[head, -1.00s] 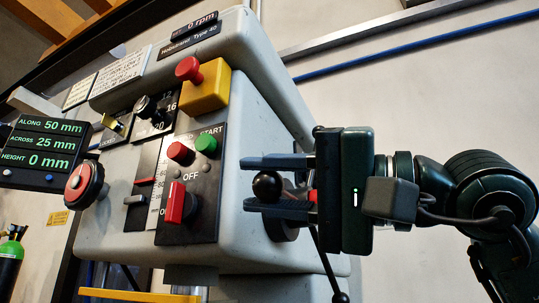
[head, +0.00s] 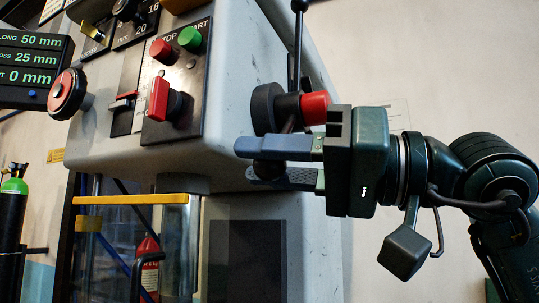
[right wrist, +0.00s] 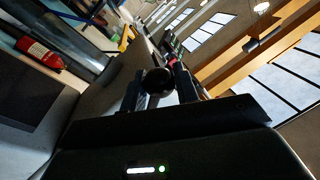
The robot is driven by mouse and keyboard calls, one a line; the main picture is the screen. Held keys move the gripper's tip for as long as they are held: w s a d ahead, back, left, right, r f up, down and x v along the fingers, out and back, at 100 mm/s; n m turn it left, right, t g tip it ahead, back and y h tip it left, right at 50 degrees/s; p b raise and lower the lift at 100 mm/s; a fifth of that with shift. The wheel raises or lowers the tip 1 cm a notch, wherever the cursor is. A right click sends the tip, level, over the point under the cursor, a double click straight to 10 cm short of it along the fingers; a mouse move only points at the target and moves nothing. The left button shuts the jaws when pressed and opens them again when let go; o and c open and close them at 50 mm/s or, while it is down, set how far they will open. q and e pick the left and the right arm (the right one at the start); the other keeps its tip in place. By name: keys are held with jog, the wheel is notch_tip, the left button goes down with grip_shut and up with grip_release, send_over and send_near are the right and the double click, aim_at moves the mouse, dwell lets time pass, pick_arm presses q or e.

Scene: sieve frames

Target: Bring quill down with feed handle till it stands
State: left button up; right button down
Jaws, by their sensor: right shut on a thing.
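The feed handle's black hub (head: 264,108) with a red end (head: 315,107) sits on the right side of the grey machine head (head: 228,70). One spoke (head: 298,45) points up to a black ball. My right gripper (head: 248,165) is below the hub, its fingers closed around another spoke's dark ball, mostly hidden between them in the head view. The right wrist view shows this black ball (right wrist: 157,82) between the fingers. A short grey cylinder (head: 183,183), perhaps the quill, shows under the head. My left gripper is not in view.
A clear guard (head: 180,245) with a yellow top bar stands below. A fire extinguisher (head: 148,268) stands behind it.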

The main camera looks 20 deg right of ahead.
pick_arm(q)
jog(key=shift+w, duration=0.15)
pick_arm(e)
jog(key=c, duration=1.1)
grip_release()
jog(key=shift+s+d, duration=0.3)
jog(key=shift+d, duration=0.15)
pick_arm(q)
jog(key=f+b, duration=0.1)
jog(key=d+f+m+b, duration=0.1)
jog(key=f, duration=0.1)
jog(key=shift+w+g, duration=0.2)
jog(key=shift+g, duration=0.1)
pick_arm(e)
jog(key=v, duration=1.2)
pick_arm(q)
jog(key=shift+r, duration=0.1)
pick_arm(e)
jog(key=shift+s+f, duration=0.1)
